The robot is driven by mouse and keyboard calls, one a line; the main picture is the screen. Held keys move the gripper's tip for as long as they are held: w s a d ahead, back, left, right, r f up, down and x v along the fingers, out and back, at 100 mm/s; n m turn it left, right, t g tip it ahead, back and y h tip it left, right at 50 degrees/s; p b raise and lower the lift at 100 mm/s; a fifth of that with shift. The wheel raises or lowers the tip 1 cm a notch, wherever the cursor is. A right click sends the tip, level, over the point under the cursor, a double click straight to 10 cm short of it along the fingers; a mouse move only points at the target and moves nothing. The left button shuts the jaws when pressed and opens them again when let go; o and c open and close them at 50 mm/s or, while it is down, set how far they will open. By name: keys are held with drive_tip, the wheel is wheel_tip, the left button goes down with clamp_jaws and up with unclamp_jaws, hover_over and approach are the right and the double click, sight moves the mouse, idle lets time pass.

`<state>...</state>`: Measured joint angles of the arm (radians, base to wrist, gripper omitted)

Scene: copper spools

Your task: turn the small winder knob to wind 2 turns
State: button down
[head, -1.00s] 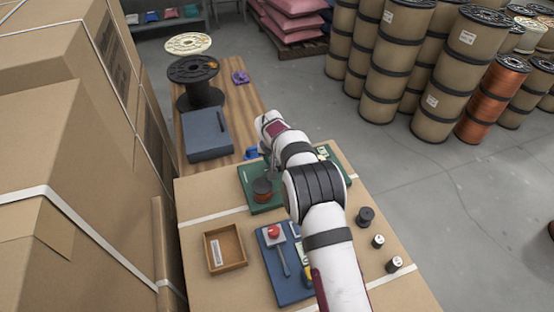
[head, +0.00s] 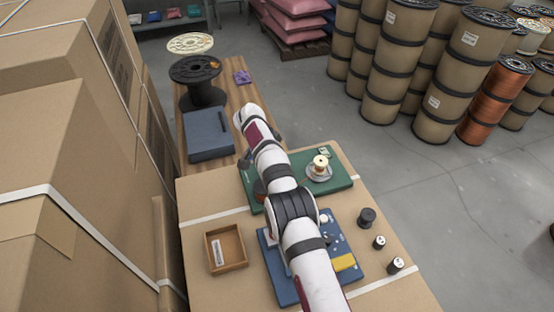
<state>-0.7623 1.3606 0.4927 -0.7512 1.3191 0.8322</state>
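The winder is a green board (head: 339,182) on the cardboard-topped surface. A small brass-coloured spool (head: 320,162) stands upright on a silvery disc (head: 319,173) at its right side. A dark and copper-coloured spool (head: 260,188) at its left is partly hidden by my arm. I cannot make out the small winder knob. My arm crosses over the left half of the board. A small dark part (head: 244,160) beside the arm, near the board's far left corner, may belong to my gripper. The fingers cannot be made out, nor whether they hold anything.
A blue panel (head: 283,286) with a yellow block (head: 344,262) lies under my arm. An open brown tray (head: 243,249) is at left. Small dark spools (head: 367,217) stand at right. Tall cardboard boxes (head: 70,160) wall off the left side.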

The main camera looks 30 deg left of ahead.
idle(0.4)
drive_tip(key=shift+c, duration=1.5)
unclamp_jaws()
drive_tip(key=v, duration=1.5)
drive_tip(key=shift+r, duration=0.4)
drive_tip(key=shift+s, duration=0.1)
